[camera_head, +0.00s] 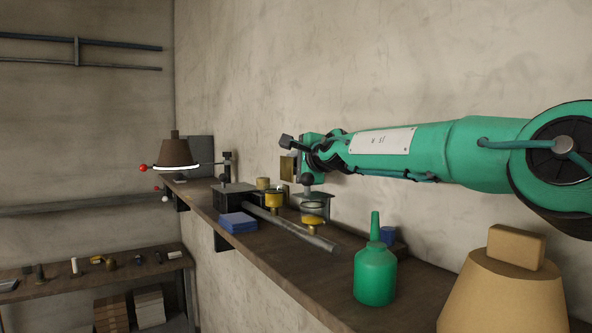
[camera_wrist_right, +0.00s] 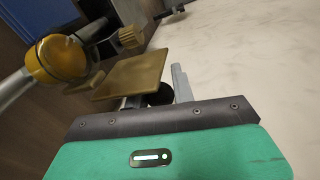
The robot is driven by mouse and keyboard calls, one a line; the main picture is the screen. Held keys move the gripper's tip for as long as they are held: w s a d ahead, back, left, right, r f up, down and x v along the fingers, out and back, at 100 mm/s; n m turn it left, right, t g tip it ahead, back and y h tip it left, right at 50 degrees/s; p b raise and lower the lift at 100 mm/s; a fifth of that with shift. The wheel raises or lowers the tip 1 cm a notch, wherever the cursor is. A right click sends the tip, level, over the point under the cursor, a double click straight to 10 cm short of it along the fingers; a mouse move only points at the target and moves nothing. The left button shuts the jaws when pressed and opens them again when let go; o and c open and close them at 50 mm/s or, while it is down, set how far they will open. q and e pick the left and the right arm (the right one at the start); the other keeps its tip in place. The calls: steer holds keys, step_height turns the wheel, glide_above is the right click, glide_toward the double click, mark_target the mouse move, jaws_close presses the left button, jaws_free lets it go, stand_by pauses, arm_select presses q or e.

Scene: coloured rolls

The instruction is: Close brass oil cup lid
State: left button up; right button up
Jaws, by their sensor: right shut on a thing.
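My right gripper (camera_head: 306,184) reaches in from the right, over the shelf. In the wrist view its grey fingers (camera_wrist_right: 158,94) are shut around a dark round knob (camera_wrist_right: 160,95), partly hidden. In the head view a black ball knob (camera_head: 306,179) shows right under the gripper, above a cup with a clear top and brass base (camera_head: 313,222). A second brass cup (camera_head: 275,201) stands to its left. The wrist view shows a brass cup (camera_wrist_right: 62,60) on a grey pipe and a flat brass plate (camera_wrist_right: 130,76) close to the fingers. Which part is the lid is unclear. My left gripper is out of view.
A grey pipe (camera_head: 290,228) runs along the shelf (camera_head: 290,262). Blue pads (camera_head: 238,222) lie left of it; a green oil bottle (camera_head: 375,273) and a tan container (camera_head: 505,295) stand nearer. A brown cone-shaped thing (camera_head: 175,153) is at the far end. The wall is close behind.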

stand_by(0.6)
steer(key=shift+d+m+p, duration=0.1)
steer(key=shift+m+p, duration=0.2)
steer(key=shift+p, duration=0.2)
steer(key=shift+w+d+f+m+g+y+p, duration=0.2)
steer(key=shift+f+m+y, duration=0.1)
steer(key=shift+m, duration=0.25)
steer(key=shift+w+d+f+m+g+y+p, duration=0.1)
steer(key=shift+d+f+m+y, duration=0.15)
steer(key=shift+m, duration=0.3)
steer(key=shift+a, duration=0.1)
steer(key=o, duration=1)
